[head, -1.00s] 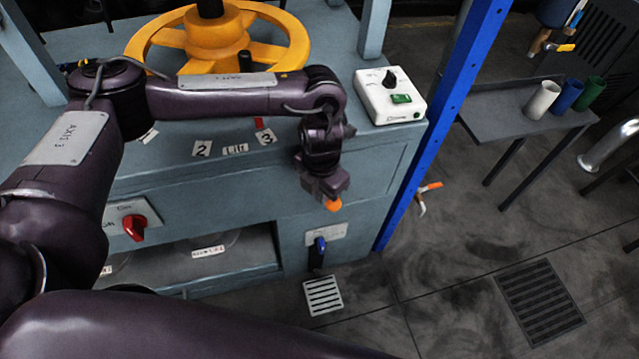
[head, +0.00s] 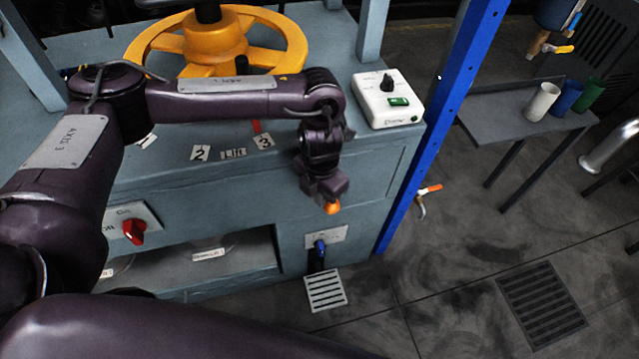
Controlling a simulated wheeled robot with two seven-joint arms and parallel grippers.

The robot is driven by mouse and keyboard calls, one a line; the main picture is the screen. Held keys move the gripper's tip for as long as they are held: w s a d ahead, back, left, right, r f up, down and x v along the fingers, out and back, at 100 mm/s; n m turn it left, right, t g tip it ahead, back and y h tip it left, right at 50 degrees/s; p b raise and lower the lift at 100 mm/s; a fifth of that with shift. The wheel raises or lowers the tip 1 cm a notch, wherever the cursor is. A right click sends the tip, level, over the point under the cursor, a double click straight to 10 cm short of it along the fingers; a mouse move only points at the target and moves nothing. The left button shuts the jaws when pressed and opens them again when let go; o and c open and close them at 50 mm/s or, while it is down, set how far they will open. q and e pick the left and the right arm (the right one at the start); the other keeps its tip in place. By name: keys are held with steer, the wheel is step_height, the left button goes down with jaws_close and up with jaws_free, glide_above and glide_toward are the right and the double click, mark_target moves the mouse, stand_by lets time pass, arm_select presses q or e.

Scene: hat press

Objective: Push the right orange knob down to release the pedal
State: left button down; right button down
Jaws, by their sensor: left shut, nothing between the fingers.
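An orange knob (head: 332,208) shows just below my left gripper (head: 325,190), at the front right of the blue-grey press (head: 200,268). The gripper points down and is shut with nothing in it. It hides the top of the knob. The gripper appears to be touching or right over the knob; I cannot tell which. My left arm reaches across the press top from the left. I cannot make out a second orange knob or clearly identify the pedal. My right gripper is not in view.
A yellow handwheel (head: 215,40) stands behind my arm. A white control box (head: 388,100) sits on the press's right corner, beside a blue post (head: 440,115). A red switch (head: 134,231) and a blue-handled lever (head: 319,247) are on the press front.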

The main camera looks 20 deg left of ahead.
arm_select(q)
steer(key=shift+w+d+r+p, duration=0.4)
steer(key=shift+d+r+p, duration=0.4)
steer(key=shift+p, duration=0.35)
steer(key=shift+w+d+r+p, duration=0.35)
steer(key=shift+d+r+p, duration=0.25)
steer(key=shift+r+p, duration=0.45)
steer(key=shift+s+a+r+p, duration=0.1)
steer(key=shift+a+p, duration=0.1)
steer(key=shift+p, duration=0.1)
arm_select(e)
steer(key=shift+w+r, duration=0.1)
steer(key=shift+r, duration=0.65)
arm_select(q)
steer(key=shift+r, duration=0.1)
steer(key=shift+d, duration=0.1)
